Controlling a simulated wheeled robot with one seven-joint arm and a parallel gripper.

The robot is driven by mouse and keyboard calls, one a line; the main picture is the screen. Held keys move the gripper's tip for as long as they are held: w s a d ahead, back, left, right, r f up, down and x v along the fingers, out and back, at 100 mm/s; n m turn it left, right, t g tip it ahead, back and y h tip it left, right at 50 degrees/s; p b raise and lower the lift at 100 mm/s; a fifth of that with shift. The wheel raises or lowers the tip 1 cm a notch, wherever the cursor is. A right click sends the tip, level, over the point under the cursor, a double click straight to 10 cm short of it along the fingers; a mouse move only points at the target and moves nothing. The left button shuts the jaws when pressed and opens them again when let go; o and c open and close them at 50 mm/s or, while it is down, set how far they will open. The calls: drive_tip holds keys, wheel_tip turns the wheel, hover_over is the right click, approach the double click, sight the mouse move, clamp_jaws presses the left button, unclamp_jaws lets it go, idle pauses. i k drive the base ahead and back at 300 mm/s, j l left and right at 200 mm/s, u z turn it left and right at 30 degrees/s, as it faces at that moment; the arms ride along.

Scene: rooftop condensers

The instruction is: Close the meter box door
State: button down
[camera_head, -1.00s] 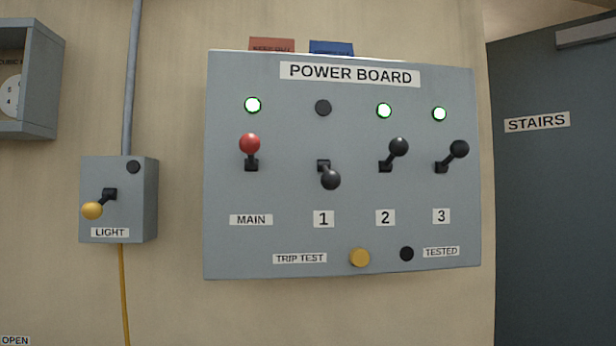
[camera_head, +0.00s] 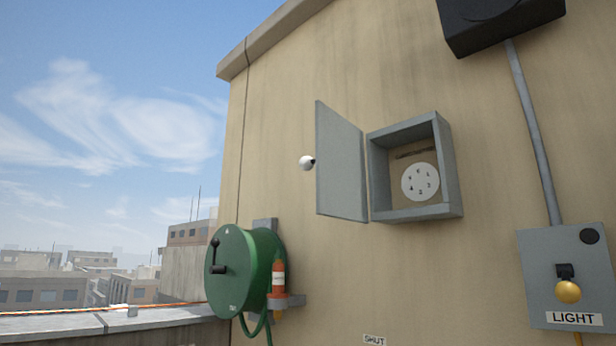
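The grey meter box (camera_head: 452,170) is fixed to the beige wall, right of centre. Its door (camera_head: 340,160) is hinged at the box's left edge and stands wide open, swung out to the left. A white round knob (camera_head: 307,163) sticks out from the door's left side, near its free edge. Inside the box a white round dial (camera_head: 420,182) with small figures is visible. My gripper is not in view.
A grey LIGHT switch box (camera_head: 568,275) is at lower right. A dark unit (camera_head: 495,20) hangs above.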

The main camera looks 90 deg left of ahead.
sight(340, 160)
drive_tip(key=u, duration=2)
